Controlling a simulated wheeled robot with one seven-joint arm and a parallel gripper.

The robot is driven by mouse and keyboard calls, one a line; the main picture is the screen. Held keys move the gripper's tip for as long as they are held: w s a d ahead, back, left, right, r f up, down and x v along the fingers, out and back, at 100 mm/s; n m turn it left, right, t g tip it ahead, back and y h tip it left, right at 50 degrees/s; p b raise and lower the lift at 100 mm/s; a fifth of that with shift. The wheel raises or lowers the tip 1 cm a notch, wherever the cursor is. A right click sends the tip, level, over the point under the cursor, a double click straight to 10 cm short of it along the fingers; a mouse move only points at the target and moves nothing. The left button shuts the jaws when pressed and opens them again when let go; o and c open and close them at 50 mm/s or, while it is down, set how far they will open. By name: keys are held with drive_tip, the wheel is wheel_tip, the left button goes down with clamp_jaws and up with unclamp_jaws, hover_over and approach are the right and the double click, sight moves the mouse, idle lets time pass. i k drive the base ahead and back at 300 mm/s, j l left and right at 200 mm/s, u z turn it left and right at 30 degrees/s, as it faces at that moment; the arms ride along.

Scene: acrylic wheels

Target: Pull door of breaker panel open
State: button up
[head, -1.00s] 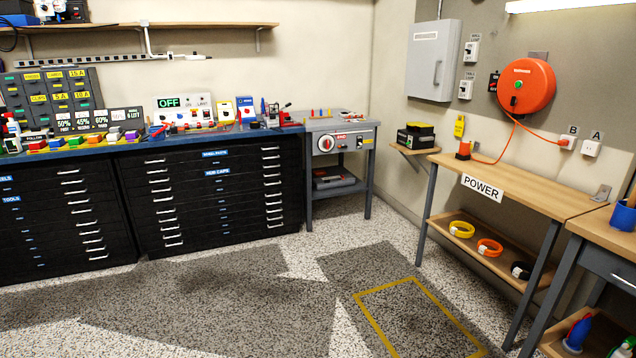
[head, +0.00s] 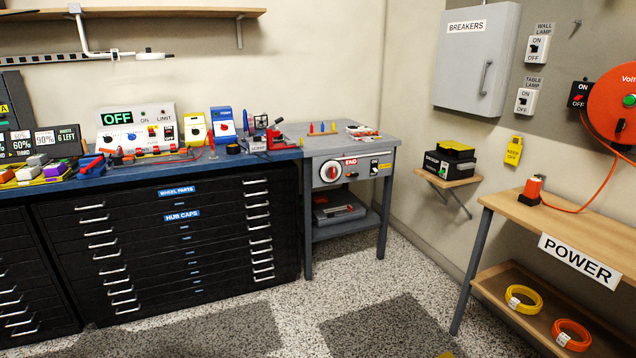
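The breaker panel (head: 462,66) is a grey metal box on the right wall, at the upper right of the head view. It bears a white label reading BREAKERS (head: 466,27). Its door is shut, with a vertical grey handle (head: 486,77) near the door's right edge. My gripper is not in view, and nothing is touching the panel.
Below the panel, a small wall shelf (head: 450,182) holds a black and yellow device. The POWER table (head: 560,225) stands at right. A grey workbench (head: 350,137) and black drawer cabinets (head: 180,240) line the back. Speckled floor (head: 395,290) is clear between them.

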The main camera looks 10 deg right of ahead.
sight(474, 42)
drive_tip(key=i+u, duration=0.1)
drive_tip(key=i, duration=1.7)
drive_tip(key=i+l+z, duration=0.1)
drive_tip(key=i+z, duration=0.7)
drive_tip(key=i+j+z, duration=0.15)
drive_tip(key=z, duration=0.25)
drive_tip(key=i+j+z, duration=0.25)
drive_tip(key=i+z, duration=0.15)
drive_tip(key=i+j+z, duration=0.1)
drive_tip(key=i+z, duration=0.35)
drive_tip(key=i+j+z, duration=0.2)
drive_tip(key=z, duration=0.25)
drive_tip(key=i, duration=0.1)
